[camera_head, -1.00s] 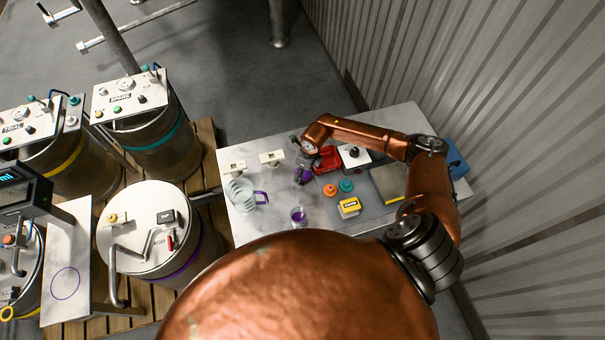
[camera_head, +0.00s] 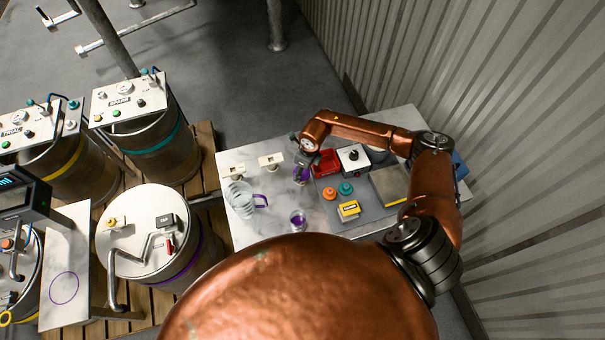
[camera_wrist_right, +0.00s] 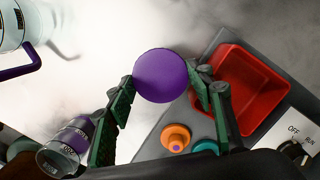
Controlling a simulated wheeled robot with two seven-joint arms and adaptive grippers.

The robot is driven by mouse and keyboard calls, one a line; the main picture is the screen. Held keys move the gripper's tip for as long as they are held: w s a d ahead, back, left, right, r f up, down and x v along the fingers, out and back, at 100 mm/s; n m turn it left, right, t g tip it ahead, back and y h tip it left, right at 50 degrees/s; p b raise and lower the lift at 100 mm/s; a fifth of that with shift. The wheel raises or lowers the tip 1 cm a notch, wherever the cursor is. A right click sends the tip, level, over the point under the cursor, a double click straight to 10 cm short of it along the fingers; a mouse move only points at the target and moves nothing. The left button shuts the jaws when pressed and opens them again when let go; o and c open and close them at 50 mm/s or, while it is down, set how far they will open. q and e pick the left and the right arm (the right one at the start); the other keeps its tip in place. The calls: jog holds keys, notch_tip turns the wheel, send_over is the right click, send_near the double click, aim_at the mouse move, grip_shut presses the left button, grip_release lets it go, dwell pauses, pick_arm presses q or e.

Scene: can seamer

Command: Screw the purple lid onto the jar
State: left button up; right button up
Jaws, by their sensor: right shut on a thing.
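The purple lid (camera_wrist_right: 161,76) is a round disc between the two fingers of my right gripper (camera_wrist_right: 163,85), which is shut on it. In the head view the lid (camera_head: 301,177) hangs below my right gripper (camera_head: 303,168), over the table left of the red tray. The jar (camera_head: 298,221), clear with purple in it, stands on the table nearer to me, apart from the lid. In the right wrist view the jar (camera_wrist_right: 70,145) is at lower left, beyond the left finger. My left gripper is not in view.
A red tray (camera_head: 326,163), a dial box (camera_head: 353,157), orange (camera_head: 329,193) and teal (camera_head: 346,188) knobs and a yellow box (camera_head: 348,209) are to the right. A clear pitcher with a purple handle (camera_head: 242,194) stands left. The marble between pitcher and gripper is clear.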

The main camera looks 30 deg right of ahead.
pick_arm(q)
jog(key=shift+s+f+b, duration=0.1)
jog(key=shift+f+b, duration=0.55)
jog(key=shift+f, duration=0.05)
pick_arm(e)
jog(key=s+a+r, duration=0.9)
jog(key=shift+s+a, duration=0.3)
jog(key=shift+a, duration=0.1)
jog(key=shift+r, duration=0.1)
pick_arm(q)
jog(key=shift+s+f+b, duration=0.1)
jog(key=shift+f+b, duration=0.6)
pick_arm(e)
notch_tip(320, 180, up, 12)
jog(key=a+n+g+h, duration=0.1)
jog(key=n+g, duration=0.2)
jog(key=n, duration=2.6)
jog(key=shift+n, duration=0.4)
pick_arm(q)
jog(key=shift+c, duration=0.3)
pick_arm(e)
jog(key=shift+w, duration=0.15)
